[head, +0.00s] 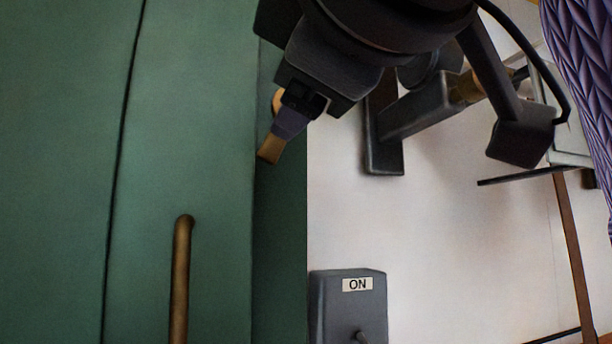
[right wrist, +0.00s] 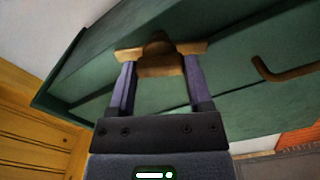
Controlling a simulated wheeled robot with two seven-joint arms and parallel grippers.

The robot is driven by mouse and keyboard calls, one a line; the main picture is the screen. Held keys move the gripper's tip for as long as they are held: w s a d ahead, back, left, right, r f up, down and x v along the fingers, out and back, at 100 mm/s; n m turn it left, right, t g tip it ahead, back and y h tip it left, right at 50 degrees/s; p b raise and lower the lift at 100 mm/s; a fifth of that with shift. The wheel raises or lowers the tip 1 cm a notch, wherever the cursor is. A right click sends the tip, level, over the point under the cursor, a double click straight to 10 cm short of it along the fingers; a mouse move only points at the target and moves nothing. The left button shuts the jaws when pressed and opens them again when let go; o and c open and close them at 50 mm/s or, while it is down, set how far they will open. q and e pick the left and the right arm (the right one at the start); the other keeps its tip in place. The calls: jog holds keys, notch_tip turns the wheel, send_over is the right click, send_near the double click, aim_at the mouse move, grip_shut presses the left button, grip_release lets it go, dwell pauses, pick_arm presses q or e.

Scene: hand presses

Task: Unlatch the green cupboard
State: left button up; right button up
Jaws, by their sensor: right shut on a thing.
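The green cupboard (head: 60,180) fills the left of the head view, with a dark vertical seam in its front. A brass-coloured bar handle (head: 180,280) stands upright on the front, and shows at the right in the right wrist view (right wrist: 285,73). My right gripper (head: 270,150) is at the cupboard's right edge in the head view. In the right wrist view its tan fingertips are shut on a brown knob-like latch (right wrist: 158,62) on the green surface. The gripper's body hides the latch in the head view. My left gripper is out of view.
A grey box (head: 325,310) labelled ON, with a small switch, is right of the cupboard on a pale wall. A dark bracket-like fixture (head: 385,153) is above it. A purple ribbed object (head: 585,80) is at top right. Yellow wooden panelling (right wrist: 35,130) shows in the wrist view.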

jog(key=n+p, duration=0.1)
jog(key=n, duration=0.3)
jog(key=shift+n, duration=0.3)
dwell(0.6)
jog(key=o, duration=1.3)
jog(key=shift+s, duration=0.1)
jog(key=b+v, duration=0.3)
jog(key=v, duration=0.7)
